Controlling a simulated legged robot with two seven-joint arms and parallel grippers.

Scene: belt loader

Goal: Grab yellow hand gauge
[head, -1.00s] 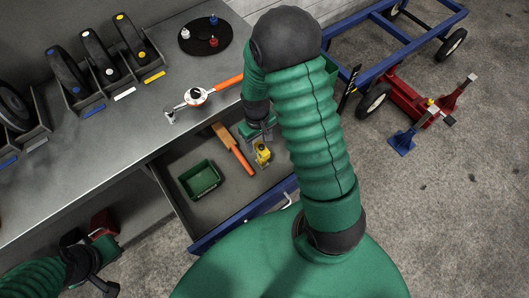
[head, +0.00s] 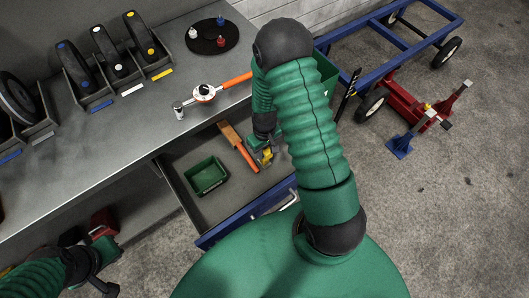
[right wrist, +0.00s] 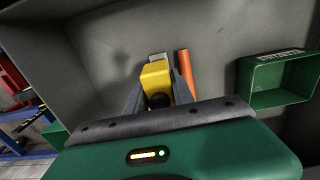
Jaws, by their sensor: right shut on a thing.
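The yellow hand gauge (head: 267,154) is in the open drawer, at its right side. My right gripper (head: 262,150) is over it, with the arm hiding part of the drawer. In the right wrist view the gauge (right wrist: 155,78) sits between the two fingers (right wrist: 158,92), which are shut on it. I cannot tell whether it touches the drawer floor. My left gripper (head: 104,284) is at the lower left, away from the drawer; its fingers are too unclear to read.
The drawer (head: 240,208) also holds a green bin (head: 206,177) and an orange-handled tool (head: 238,147) close beside the gauge. The workbench (head: 140,125) above carries a torque wrench (head: 205,93), a round black tray (head: 212,38) and several holders. A blue cart (head: 398,35) stands at right.

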